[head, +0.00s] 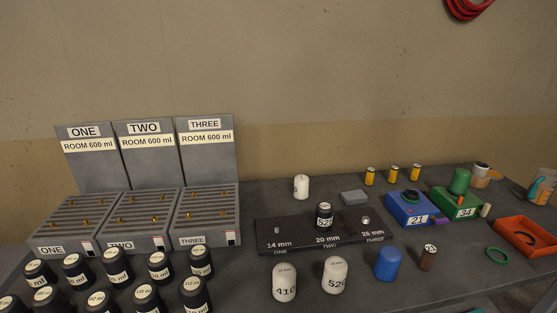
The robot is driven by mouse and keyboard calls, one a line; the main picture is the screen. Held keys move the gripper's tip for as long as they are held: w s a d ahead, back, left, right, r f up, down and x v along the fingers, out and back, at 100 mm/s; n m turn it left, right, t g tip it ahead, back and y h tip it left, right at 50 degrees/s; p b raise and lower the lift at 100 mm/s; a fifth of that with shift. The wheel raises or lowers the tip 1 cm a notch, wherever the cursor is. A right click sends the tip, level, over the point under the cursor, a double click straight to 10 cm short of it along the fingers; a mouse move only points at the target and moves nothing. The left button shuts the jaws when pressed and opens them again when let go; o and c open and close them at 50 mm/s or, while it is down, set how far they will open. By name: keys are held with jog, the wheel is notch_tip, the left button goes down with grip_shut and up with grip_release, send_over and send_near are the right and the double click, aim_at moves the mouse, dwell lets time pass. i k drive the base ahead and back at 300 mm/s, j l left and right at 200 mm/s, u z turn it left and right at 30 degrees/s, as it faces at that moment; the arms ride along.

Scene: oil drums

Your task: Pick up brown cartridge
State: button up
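The brown cartridge (427,260) is a small dark brown cylinder with a pale top that bears a dark mark. It stands upright on the dark table at the right front, just right of a larger blue cylinder (387,265). A narrow gap seems to separate the two. Nothing covers the brown cartridge in the head view. My gripper is not in this view.
A blue box (408,211), a green box (456,205), a green ring (498,255) and an orange tray (524,238) lie behind and right. Several black bottles crowd the front left.

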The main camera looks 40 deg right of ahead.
aim_at(429, 252)
jog(key=z, duration=1.35)
